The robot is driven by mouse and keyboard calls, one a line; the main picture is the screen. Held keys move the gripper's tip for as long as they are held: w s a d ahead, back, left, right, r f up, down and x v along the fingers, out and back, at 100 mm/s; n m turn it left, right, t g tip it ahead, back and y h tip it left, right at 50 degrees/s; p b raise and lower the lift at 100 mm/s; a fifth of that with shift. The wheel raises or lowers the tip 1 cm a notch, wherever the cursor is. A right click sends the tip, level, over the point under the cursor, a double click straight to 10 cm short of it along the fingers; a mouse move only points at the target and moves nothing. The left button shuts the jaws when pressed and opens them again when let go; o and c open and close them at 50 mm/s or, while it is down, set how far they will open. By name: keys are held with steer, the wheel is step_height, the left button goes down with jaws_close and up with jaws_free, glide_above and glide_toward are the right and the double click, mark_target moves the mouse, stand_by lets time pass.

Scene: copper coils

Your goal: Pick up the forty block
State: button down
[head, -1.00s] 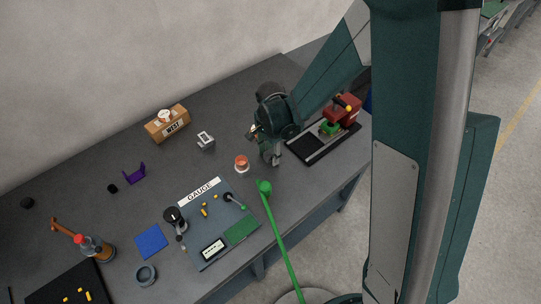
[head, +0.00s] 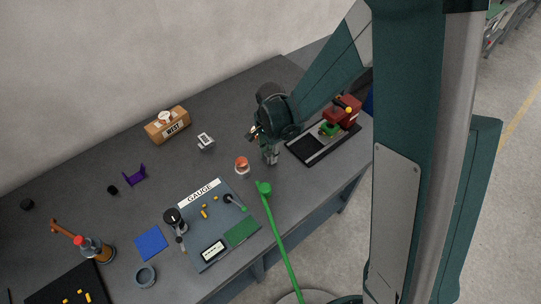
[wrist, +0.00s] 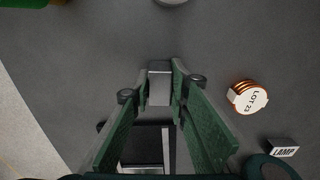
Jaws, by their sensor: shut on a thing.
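My gripper (head: 271,158) is low over the grey bench, just right of the copper coil, in the head view. In the wrist view my gripper (wrist: 162,78) has its two green fingers shut on a small plain grey metal block (wrist: 160,90). The block is between the fingertips, and no number on it can be read. In the head view the block (head: 270,154) is a small pale patch, partly hidden by the fingers. I cannot tell whether it touches the bench.
A copper coil marked LOT 23 (wrist: 247,97) stands close to the right of the fingers in the wrist view. A black tray fixture (head: 305,147) lies right of my gripper. The GAUGE board (head: 218,245) and a green pole (head: 278,235) are nearer. A WEST box (head: 177,128) stands behind.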

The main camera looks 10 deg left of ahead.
steer(key=shift+r+p, duration=0.4)
steer(key=shift+r, duration=4.45)
steer(key=shift+w, duration=0.1)
